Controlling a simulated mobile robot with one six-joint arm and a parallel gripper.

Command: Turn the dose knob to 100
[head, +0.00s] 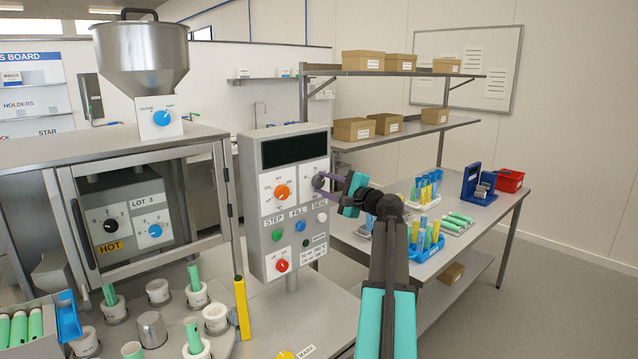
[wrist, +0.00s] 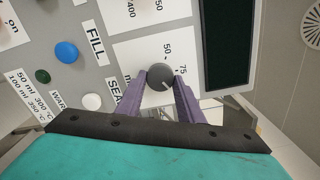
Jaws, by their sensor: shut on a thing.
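The grey dose knob (head: 317,182) sits at the upper right of the control panel (head: 257,232), beside an orange knob (head: 282,191). My gripper (head: 321,183) reaches it from the right. In the wrist view the dose knob (wrist: 160,75) is between the two purple fingertips of my gripper (wrist: 160,80), which are shut on its sides. The marks 50 and 75 show on the white plate by the knob; I cannot read a 100 mark there. A short pale line shows on the knob face, towards its lower right in the wrist view. The dark display (head: 295,150) above is blank.
Below the knob are green, blue and white buttons and a red knob (head: 282,265). A steel filling machine with a hopper (head: 140,55) stands left. Cups with green tubes stand in front. A yellow post (head: 242,310) is close by. A table with racks is right.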

